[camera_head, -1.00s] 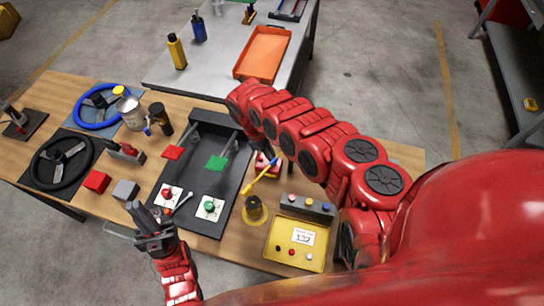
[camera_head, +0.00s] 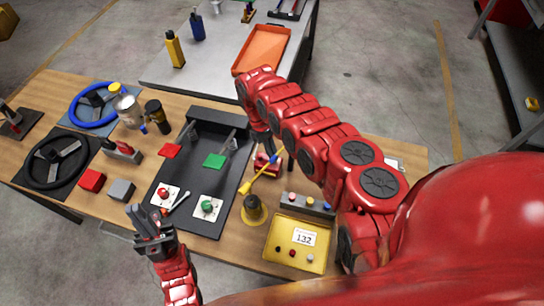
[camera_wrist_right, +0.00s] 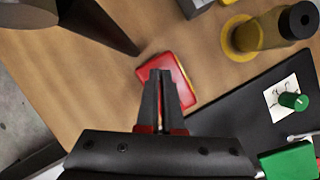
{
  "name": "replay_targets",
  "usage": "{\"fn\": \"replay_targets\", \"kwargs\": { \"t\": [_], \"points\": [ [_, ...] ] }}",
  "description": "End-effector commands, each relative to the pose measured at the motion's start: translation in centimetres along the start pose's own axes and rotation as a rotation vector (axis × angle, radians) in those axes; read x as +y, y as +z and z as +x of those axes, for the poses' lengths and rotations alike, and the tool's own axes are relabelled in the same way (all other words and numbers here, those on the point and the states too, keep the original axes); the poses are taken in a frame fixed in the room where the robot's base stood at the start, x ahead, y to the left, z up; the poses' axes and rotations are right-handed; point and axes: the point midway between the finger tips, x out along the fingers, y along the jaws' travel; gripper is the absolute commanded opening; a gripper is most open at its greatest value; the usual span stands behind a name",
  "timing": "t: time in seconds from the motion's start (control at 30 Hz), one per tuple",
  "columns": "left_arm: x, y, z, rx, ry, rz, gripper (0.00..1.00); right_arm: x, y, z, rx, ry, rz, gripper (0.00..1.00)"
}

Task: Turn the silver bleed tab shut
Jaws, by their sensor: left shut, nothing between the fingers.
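I cannot make out a silver bleed tab for certain. A small silver lever (camera_head: 180,202) lies between the red knob (camera_head: 164,194) and the green knob (camera_head: 207,206) on the black tray. My left gripper (camera_head: 136,212) is shut and empty, left of the tray's front end. My right gripper (camera_wrist_right: 164,74) is over a small red block (camera_wrist_right: 187,88); its fingers are close together and hide part of the block, and I cannot tell whether they touch it. The red block also shows in the head view (camera_head: 262,170), partly behind my right arm.
The black tray (camera_head: 182,222) holds red and green plates.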

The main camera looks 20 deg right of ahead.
Motion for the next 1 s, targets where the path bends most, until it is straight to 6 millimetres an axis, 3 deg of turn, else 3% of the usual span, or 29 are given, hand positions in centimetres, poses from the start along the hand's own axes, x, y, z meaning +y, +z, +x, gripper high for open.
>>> {"fn": "replay_targets", "kwargs": {
  "t": [0.33, 1.0],
  "points": [
    [0.0, 0.0, -0.2, 0.000, 0.000, 0.000, 0.00, 0.5, 0.0, -0.3, 0.006, -0.124, 0.307, 0.00],
    [-0.1, -0.4, 2.4, 0.000, 0.000, 0.000, 0.00, 0.9, 0.3, -0.2, 0.003, -0.307, 0.742, 0.00]
  ]
}}
